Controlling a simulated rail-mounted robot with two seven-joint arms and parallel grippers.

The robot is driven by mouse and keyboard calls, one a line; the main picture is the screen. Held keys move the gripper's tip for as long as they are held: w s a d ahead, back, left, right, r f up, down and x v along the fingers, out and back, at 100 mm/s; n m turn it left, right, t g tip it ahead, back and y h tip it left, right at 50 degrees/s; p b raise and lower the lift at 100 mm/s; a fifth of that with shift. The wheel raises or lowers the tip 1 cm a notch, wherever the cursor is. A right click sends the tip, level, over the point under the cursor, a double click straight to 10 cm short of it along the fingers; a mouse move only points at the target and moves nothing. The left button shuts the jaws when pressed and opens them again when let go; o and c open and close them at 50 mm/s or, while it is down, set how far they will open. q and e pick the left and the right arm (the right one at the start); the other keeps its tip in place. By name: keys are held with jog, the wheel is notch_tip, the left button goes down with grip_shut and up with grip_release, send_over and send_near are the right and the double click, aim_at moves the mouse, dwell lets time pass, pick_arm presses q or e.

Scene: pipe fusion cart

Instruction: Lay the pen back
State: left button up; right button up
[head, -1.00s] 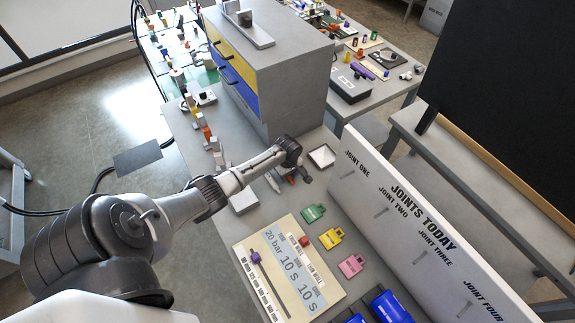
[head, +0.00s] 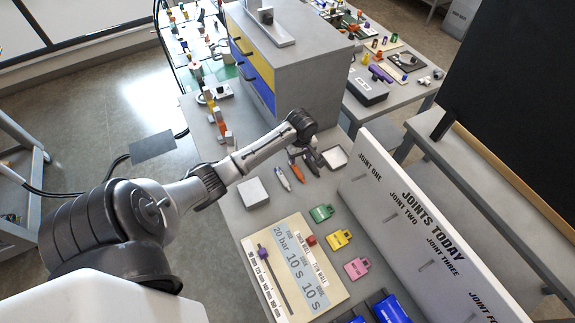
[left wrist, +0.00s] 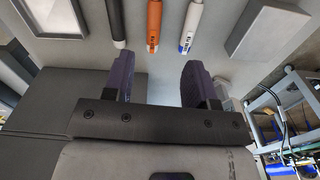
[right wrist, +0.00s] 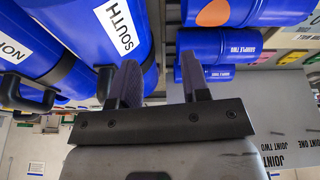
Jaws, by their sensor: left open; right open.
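Three pens lie side by side on the grey bench top. A white pen with a blue band (head: 283,179) and an orange pen (head: 296,171) show in the head view. In the left wrist view there are a black pen (left wrist: 117,22), the orange pen (left wrist: 154,24) and the white pen (left wrist: 190,26). My left gripper (head: 311,157) hangs by the pens, and its fingers (left wrist: 158,78) are apart with nothing between them. The black pen is not clear behind the gripper in the head view. My right gripper (right wrist: 160,85) is open and empty near blue cylinders.
A white square tray (head: 334,157) and a grey block (head: 253,193) flank the pens. A settings board (head: 290,270) and coloured tags (head: 339,239) lie nearer. The JOINTS TODAY panel (head: 420,235) stands at right, a drawer cabinet (head: 300,75) behind. Blue cylinders (right wrist: 235,12) crowd my right gripper.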

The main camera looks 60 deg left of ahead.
pick_arm(q)
jog(key=s+d+f+m, duration=0.1)
jog(key=s+d+m, duration=0.3)
jog(key=d, duration=0.2)
jog(key=s+d+f+m, duration=0.2)
jog(key=s+d+m, duration=0.1)
jog(key=d, duration=0.3)
jog(key=s+d+f+m+t, duration=0.1)
jog(key=s+d+m, duration=0.3)
jog(key=s+d, duration=0.1)
jog(key=shift+s+d+f+m, duration=0.1)
jog(key=shift+d+f+m, duration=0.25)
jog(key=shift+d, duration=0.35)
jog(key=s+d+r+m+t, duration=0.2)
jog(key=s+d+r+m, duration=0.3)
jog(key=s+d+m, duration=0.3)
jog(key=w+d+p+v, duration=0.1)
jog(key=w+p+v, duration=0.1)
jog(key=p+v, duration=1.3)
notch_tip(320, 180, up, 2)
jog(key=shift+d+r+t, duration=0.15)
jog(key=shift+d+t, duration=0.15)
jog(key=shift+s, duration=0.1)
